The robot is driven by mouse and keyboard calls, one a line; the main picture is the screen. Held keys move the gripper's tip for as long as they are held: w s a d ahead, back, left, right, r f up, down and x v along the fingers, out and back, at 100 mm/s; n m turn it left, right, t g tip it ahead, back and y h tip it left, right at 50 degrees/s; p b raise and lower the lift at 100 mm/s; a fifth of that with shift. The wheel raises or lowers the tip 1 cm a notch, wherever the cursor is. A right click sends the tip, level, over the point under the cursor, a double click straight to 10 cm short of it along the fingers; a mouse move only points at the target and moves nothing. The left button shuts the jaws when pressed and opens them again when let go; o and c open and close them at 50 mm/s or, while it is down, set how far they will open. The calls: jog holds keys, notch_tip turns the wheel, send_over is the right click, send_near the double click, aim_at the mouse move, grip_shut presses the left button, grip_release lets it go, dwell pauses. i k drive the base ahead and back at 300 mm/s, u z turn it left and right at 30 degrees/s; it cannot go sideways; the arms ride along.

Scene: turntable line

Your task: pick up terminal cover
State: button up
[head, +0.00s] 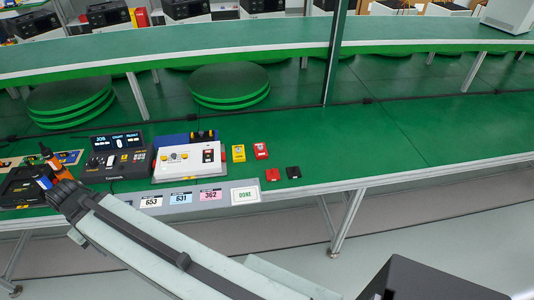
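No part is labelled as the terminal cover, and I cannot tell which piece it is. Small loose pieces lie on the green bench right of the white panel: a flat red piece (272,174), a flat black piece (293,172), a yellow block (238,153) and a red block (261,150). My arm reaches from the lower right to the bench's left end. My gripper (52,174) is there, well left of these pieces, close to orange and blue items. Its fingers are too small and cluttered to read, so I cannot tell whether it holds anything.
A white panel (187,176) with switches and a black control box (103,170) stand on the bench (420,135). Number cards and a DONE card (245,195) line the front edge. A post (334,55) rises behind. The bench's right side is clear.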

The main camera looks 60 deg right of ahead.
aim_at(237, 158)
jog(key=z, duration=0.2)
jog(key=i, duration=1)
jog(key=u, duration=0.05)
